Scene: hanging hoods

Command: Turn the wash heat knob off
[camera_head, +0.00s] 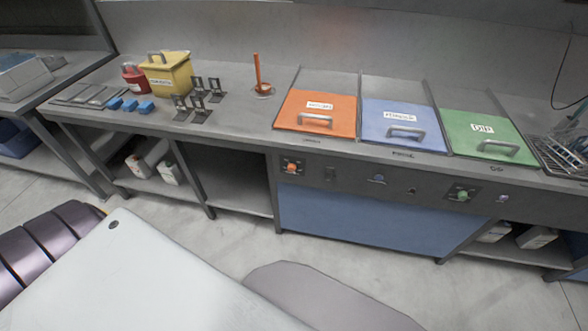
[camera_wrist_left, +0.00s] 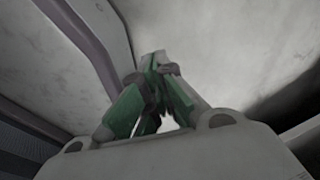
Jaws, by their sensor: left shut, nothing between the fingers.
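Along the dark front panel of the bench in the head view, an orange-red round knob (camera_head: 291,167) sits below the orange lid (camera_head: 317,111), and a green knob (camera_head: 462,196) sits below the green lid (camera_head: 482,136). The orange lid's label is too blurred to read surely, and the exact angle of either knob is too small to tell. My left gripper (camera_wrist_left: 160,118) shows only in the left wrist view. Its green fingers are shut and empty, with bare grey surfaces behind them and no knob in sight. My right gripper is in neither view.
A blue lid (camera_head: 400,122) lies between the orange and green ones. A yellow container (camera_head: 166,74), a red container (camera_head: 134,77), black stands and blue blocks sit on the left of the bench. A wire rack (camera_head: 563,150) stands at the right.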

